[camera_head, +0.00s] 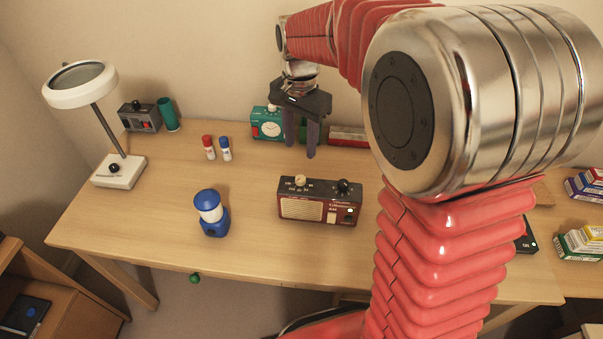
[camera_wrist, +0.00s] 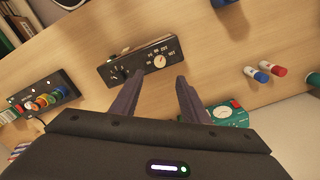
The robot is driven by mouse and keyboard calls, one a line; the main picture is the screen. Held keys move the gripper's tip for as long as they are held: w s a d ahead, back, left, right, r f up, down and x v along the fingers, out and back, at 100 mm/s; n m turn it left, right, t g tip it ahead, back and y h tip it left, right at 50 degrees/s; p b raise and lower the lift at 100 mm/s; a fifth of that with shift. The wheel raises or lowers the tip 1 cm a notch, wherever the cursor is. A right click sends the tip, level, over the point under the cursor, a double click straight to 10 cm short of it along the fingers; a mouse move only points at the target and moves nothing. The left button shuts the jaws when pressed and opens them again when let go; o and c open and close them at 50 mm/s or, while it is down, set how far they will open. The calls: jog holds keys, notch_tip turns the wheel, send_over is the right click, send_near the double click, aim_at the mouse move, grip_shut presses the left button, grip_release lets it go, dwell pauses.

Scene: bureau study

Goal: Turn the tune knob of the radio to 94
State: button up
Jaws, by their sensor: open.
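The dark red radio (camera_head: 320,214) stands on the desk, with a cream grille on its front. Its top panel carries a cream knob (camera_head: 300,181) at left and a black knob (camera_head: 343,187) at right. In the wrist view the radio (camera_wrist: 139,58) lies beyond the fingertips, with the cream knob (camera_wrist: 160,61) near the right fingertip. The scale markings are too small to read, so the setting cannot be told. My gripper (camera_head: 300,150) is open and empty, pointing down above and behind the radio; its fingers also show in the wrist view (camera_wrist: 160,78).
A blue lantern (camera_head: 211,214) stands left of the radio. Red and blue small bottles (camera_head: 217,148), a teal clock radio (camera_head: 267,123) and a desk lamp (camera_head: 119,170) stand further back or left. A panel with coloured knobs (camera_wrist: 42,97) shows in the wrist view. The desk before the radio is clear.

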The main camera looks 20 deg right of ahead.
aim_at(301, 178)
notch_tip(301, 178, down, 12)
jog(key=shift+r, duration=0.1)
dwell(0.4)
grip_shut()
dwell(0.5)
